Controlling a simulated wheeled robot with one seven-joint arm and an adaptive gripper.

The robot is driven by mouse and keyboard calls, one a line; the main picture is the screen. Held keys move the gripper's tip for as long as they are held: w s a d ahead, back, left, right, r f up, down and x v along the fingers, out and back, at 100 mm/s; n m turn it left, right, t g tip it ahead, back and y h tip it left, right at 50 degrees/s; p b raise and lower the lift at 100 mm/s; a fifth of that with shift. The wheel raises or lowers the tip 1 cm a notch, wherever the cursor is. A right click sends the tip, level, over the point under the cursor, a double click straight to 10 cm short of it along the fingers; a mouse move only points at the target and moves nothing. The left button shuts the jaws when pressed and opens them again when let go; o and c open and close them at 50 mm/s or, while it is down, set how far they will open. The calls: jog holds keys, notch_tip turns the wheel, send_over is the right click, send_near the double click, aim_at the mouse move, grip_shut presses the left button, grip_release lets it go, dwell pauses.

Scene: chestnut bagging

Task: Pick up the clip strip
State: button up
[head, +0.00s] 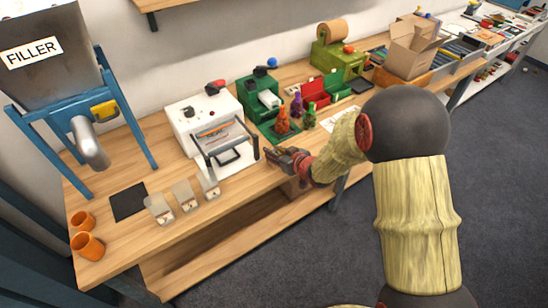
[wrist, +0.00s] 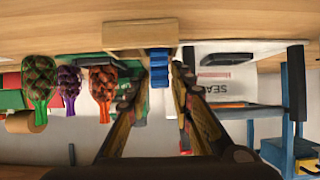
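A blue segmented strip (wrist: 159,66), which looks like the clip strip, shows in the wrist view in front of a small tan wooden holder (wrist: 125,37). I cannot make it out in the head view. My gripper (head: 283,157) is over the front part of the bench, in front of the green machine. In the wrist view its two fingers are apart (wrist: 159,86), with the blue strip showing between and beyond the tips. I cannot tell whether either finger touches it. Nothing is held.
Green (wrist: 40,82), purple (wrist: 69,84) and orange (wrist: 103,84) net bags stand close beside the gripper. The white sealing machine (head: 203,115) stands left of it, the green machine (head: 258,98) behind. Farther left are several small upright plates, a black mat (head: 128,202) and orange cups (head: 87,246).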

grip_shut()
